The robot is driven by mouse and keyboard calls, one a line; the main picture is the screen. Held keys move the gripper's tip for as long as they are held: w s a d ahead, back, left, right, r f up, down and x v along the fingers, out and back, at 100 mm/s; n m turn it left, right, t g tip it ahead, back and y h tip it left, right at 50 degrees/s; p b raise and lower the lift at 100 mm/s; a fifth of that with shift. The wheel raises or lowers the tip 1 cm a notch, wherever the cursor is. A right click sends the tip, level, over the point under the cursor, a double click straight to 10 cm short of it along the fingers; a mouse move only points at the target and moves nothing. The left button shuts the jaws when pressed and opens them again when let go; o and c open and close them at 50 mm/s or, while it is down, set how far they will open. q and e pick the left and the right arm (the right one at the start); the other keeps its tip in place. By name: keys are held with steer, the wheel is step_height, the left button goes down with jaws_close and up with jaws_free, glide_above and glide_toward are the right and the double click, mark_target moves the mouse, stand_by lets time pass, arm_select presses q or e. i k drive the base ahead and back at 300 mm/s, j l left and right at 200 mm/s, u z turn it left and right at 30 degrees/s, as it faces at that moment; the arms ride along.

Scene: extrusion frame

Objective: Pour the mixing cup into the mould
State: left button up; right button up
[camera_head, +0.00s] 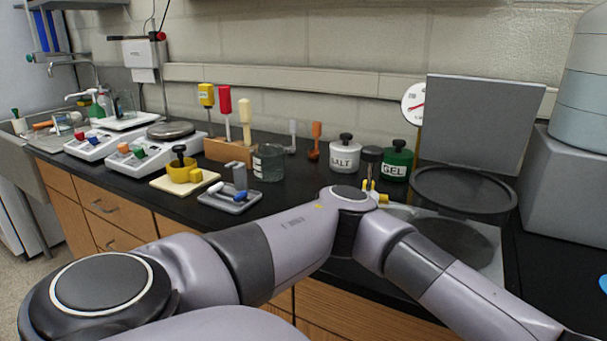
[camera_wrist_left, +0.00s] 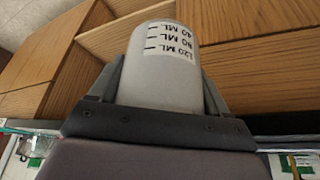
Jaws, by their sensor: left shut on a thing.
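The mixing cup (camera_wrist_left: 165,72), a whitish cup with a white label marked 40, 80 and 120 ML, shows in the left wrist view. Its label reads upside down in that picture, and so do the wooden cabinets behind it look. My left gripper (camera_wrist_left: 162,88) is shut on the cup, with one finger on each side. In the head view my left arm crosses the middle and runs out at the lower right, so its gripper and the cup are not seen there. I cannot tell which thing is the mould. My right gripper is not in view.
On the black counter stand a glass beaker (camera_head: 268,163), a grey tray (camera_head: 230,203), a yellow pot (camera_head: 182,170) on a cream board, a SALT jar (camera_head: 345,155) and a green GEL jar (camera_head: 397,162). A dark round plate (camera_head: 463,190) and a grey block (camera_head: 567,190) stand right.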

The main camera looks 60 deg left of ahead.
mark_target(191, 173)
steer(key=k+j, duration=0.15)
steer(key=j, duration=0.2)
steer(key=k+j, duration=0.15)
steer(key=j, duration=0.25)
steer(key=k+j, duration=0.2)
steer(key=j, duration=0.15)
steer(key=j+u, duration=0.15)
steer(key=u, duration=0.95)
